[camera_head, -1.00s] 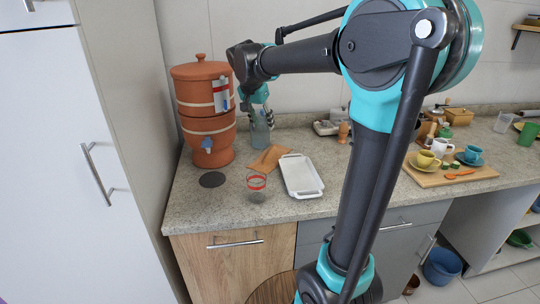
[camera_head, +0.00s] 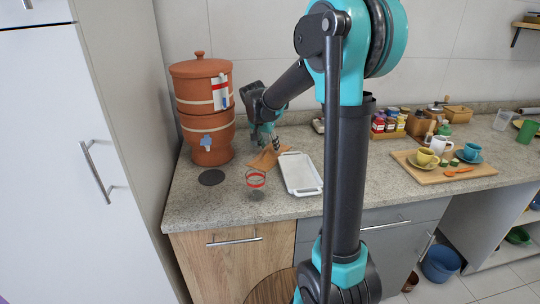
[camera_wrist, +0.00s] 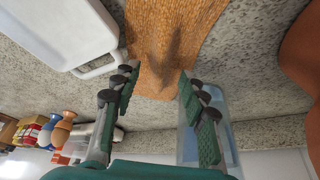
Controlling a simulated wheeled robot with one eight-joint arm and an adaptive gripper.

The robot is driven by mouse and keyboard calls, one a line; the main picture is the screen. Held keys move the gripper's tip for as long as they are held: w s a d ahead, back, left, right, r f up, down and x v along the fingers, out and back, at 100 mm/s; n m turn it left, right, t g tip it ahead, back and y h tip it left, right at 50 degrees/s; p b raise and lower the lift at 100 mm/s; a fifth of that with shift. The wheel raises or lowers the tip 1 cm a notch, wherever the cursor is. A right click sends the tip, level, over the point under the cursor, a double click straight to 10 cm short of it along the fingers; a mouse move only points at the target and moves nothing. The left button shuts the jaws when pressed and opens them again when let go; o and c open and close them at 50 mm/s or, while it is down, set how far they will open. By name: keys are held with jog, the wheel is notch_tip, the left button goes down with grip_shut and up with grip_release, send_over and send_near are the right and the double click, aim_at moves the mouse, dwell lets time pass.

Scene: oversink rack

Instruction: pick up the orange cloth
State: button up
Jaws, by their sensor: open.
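The orange cloth (camera_head: 263,159) lies flat on the counter between the clay water filter and the white tray. In the wrist view the cloth (camera_wrist: 165,40) fills the top middle, with a dark shadow on it. My gripper (camera_head: 265,146) is over the cloth's far part in the head view and hides some of it. In the wrist view my gripper (camera_wrist: 158,85) is open, its two green padded fingers apart with nothing held between them. The cloth lies beyond the fingertips; I cannot tell how close they are to it.
The white tray (camera_head: 300,173) lies right beside the cloth. The clay filter (camera_head: 205,110) stands to the left. A red-banded glass (camera_head: 256,181) stands in front, near a dark round mat (camera_head: 211,177). A clear bluish container (camera_wrist: 212,120) is behind my fingers.

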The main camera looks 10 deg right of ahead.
jog(key=shift+w+d+f, duration=0.15)
jog(key=shift+f, duration=0.4)
jog(key=shift+f, duration=0.25)
dwell(0.4)
grip_shut()
